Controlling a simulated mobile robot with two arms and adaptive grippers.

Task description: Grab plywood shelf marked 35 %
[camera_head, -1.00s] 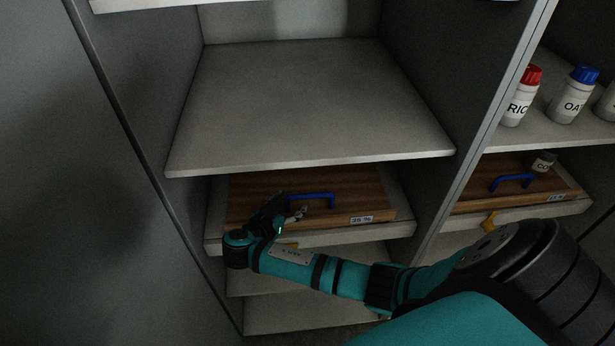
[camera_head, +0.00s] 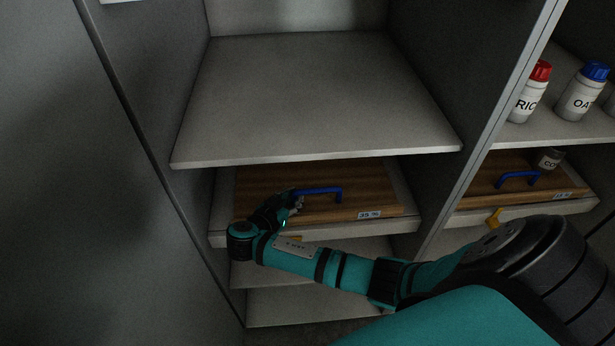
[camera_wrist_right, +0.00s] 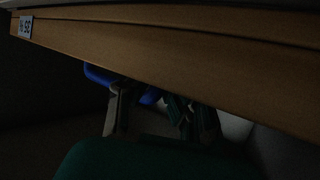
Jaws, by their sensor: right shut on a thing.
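The plywood shelf (camera_head: 345,206) marked "35 %" (camera_head: 369,214) lies on a pale shelf board in the left cabinet bay, with a blue handle (camera_head: 318,190) on it. My right gripper (camera_head: 294,203) is at the left end of this handle and shut on it. In the right wrist view the plywood (camera_wrist_right: 190,58) runs across the top with its label (camera_wrist_right: 25,27) at the far left. The blue handle (camera_wrist_right: 97,74) shows there between the dark fingers (camera_wrist_right: 150,108), partly hidden and dim. My left gripper is not in view.
An empty grey shelf (camera_head: 310,100) is above the plywood. The right bay holds another plywood shelf (camera_head: 480,187) with a blue handle and a small jar (camera_head: 549,159). Bottles with red (camera_head: 541,70) and blue (camera_head: 597,71) caps stand above it. Cabinet walls (camera_head: 490,110) flank the bay.

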